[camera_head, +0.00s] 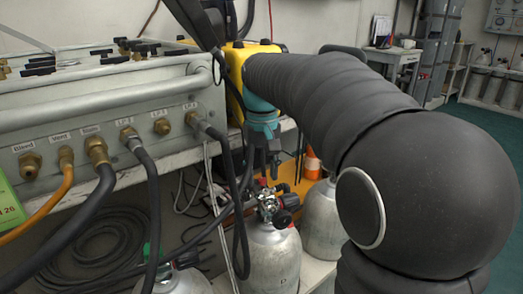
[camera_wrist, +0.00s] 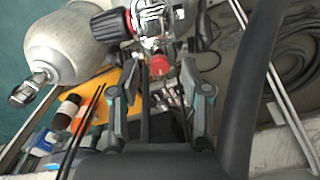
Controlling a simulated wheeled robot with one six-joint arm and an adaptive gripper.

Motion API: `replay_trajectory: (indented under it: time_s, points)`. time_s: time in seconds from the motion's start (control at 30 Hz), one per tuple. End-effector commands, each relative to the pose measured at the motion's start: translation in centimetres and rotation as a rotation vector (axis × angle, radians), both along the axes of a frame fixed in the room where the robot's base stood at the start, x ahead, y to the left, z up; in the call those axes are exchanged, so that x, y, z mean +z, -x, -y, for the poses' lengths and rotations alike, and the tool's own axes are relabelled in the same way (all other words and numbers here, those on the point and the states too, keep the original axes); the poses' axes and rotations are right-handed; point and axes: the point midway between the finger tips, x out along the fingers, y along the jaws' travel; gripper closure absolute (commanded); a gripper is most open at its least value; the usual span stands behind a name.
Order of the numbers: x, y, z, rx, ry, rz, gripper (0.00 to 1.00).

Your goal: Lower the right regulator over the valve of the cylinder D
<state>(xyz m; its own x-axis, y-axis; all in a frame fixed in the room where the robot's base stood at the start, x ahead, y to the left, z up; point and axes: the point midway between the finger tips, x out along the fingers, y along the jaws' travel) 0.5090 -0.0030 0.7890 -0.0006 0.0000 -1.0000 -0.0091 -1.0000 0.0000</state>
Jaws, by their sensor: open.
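Cylinder D (camera_head: 272,262) is a pale grey tank marked D, standing upright below the panel. On its top is a chrome valve (camera_head: 268,205) with a black knob. The right regulator (camera_wrist: 155,18), chrome with a red cap, is at this valve; I cannot tell whether it is fully seated over it. My gripper (camera_head: 264,168) is just above, pointing down. In the wrist view its fingers are spread on either side, with the red cap (camera_wrist: 160,65) near the gap between the tips. Nothing is held between them.
Black hoses (camera_head: 228,150) run from the panel (camera_head: 110,110) and hang close to the gripper. A second cylinder (camera_head: 322,222) stands to the right, its valve (camera_wrist: 30,90) apart from the gripper. Another cylinder (camera_head: 175,282) is at lower left. An orange bottle (camera_head: 312,163) stands behind.

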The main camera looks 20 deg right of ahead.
Motion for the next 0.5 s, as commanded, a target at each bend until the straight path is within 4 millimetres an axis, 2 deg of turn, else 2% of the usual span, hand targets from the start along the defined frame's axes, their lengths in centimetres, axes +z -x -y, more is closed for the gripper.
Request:
replay_trajectory:
  time_s: [0.3,0.5]
  points:
    - [6.1,-0.1,0.0,0.0,0.0,0.003,0.53]
    - [9.3,0.0,0.0,0.0,0.0,0.002,0.53]
